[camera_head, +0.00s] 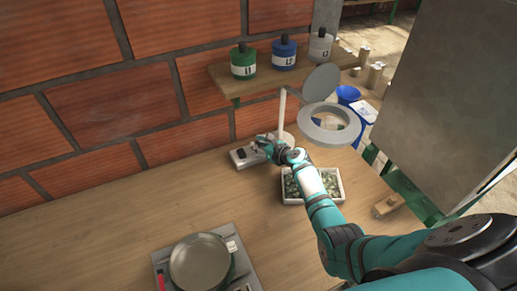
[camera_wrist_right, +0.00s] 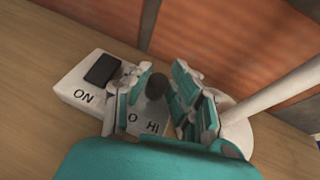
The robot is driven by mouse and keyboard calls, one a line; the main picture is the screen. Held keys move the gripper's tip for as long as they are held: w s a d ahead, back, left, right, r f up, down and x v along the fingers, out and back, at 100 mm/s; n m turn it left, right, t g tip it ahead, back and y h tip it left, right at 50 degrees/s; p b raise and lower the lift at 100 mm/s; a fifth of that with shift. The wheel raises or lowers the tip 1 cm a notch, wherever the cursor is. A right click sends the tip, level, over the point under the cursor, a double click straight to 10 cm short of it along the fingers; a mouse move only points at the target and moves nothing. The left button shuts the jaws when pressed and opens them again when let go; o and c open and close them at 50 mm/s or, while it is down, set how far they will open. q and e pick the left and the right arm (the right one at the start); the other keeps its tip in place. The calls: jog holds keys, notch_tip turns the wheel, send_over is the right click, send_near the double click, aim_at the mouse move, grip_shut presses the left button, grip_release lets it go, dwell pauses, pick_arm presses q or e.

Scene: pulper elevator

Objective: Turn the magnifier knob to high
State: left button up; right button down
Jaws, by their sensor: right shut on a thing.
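The magnifier lamp (camera_head: 328,124) stands at the back of the table, with a round ring head and a raised grey lid. Its pale control box (camera_head: 242,156) lies at the base of its post. In the right wrist view the box (camera_wrist_right: 72,92) carries a black switch (camera_wrist_right: 102,69) marked ON and a dark round knob (camera_wrist_right: 157,86) above letters reading "O HI". My right gripper (camera_head: 264,145) reaches down to the box. In the wrist view its fingers (camera_wrist_right: 160,95) are around the knob, shut on it. The knob's pointer cannot be made out. My left gripper is out of view.
A white tray of greenish beans (camera_head: 287,198) lies just beside my right wrist. A pan on a scale (camera_head: 199,262) stands at the front. A shelf (camera_head: 222,82) with several bottles hangs on the brick wall above. The table's left part is clear.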

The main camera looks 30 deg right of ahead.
jog(key=n+g+y+b, duration=0.1)
jog(key=n+y+b, duration=0.1)
jog(key=b, duration=0.2)
jog(key=n+g+y+b, duration=0.2)
jog(key=n+y+b, duration=0.1)
jog(key=b, duration=0.1)
jog(key=n+g+y+b, duration=0.1)
jog(key=n+y+b, duration=0.1)
jog(key=b, duration=0.2)
jog(key=shift+w+d+f+n+g+y, duration=0.15)
jog(key=shift+d+f+n+g+y, duration=0.15)
jog(key=shift+n+y, duration=0.1)
jog(key=shift+r+n+g+y+b, duration=0.25)
jog(key=shift+n+g+b, duration=0.3)
jog(key=shift+b, duration=0.35)
jog(key=c, duration=1.1)
grip_release()
jog(key=shift+c, duration=0.2)
jog(key=v, duration=1.2)
jog(key=shift+f, duration=0.1)
